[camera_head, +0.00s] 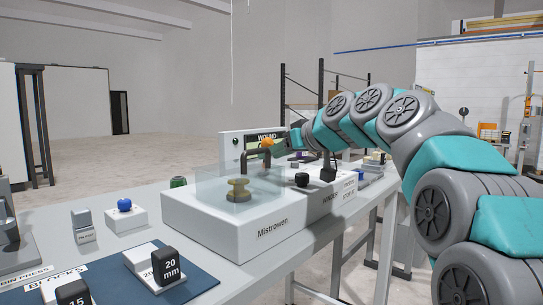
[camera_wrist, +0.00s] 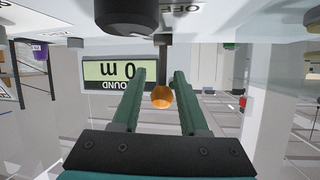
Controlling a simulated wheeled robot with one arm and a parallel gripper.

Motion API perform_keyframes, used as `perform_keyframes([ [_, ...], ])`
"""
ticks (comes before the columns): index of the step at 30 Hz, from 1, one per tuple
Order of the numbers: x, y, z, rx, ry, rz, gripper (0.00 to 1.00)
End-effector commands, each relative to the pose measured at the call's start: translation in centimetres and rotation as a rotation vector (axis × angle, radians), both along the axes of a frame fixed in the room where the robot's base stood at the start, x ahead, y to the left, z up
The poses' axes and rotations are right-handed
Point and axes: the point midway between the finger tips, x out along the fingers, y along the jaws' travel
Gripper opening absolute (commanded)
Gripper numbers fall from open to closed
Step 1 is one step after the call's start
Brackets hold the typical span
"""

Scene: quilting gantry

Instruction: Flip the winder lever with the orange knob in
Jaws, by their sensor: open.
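The winder is a white box (camera_head: 245,232) marked "Mistrowen" on the table. Its orange knob (camera_head: 267,142) stands at the upper back, by a dark bent bar and in front of the display panel. My gripper (camera_head: 291,137) is at the knob's right in the head view, its fingers partly hidden there. In the wrist view, which is upside down, my gripper (camera_wrist: 160,74) is open, with the orange knob (camera_wrist: 161,97) appearing between its two green fingers, nearer the right one. A dark lever rod (camera_wrist: 165,55) runs from the knob. I cannot tell whether a finger touches it.
A display (camera_wrist: 110,74) reads "0 m". A clear cover surrounds a brass bobbin (camera_head: 238,190) on the box. A black knob (camera_head: 301,180) stands at the box's right. A blue button (camera_head: 124,204) and labelled blocks (camera_head: 169,267) are at left.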

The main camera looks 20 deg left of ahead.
Motion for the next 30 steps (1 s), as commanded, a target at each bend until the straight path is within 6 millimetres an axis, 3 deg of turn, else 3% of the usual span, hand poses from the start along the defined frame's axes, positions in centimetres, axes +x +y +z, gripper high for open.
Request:
perform_keyframes([
  [12,-2.8,-4.9,2.5,0.003,-0.005,-0.004,0.43],
  [23,-2.9,-5.0,2.7,0.004,-0.004,0.003,0.43],
  [30,-2.8,-4.4,5.1,0.014,-0.044,0.16,0.43],
])
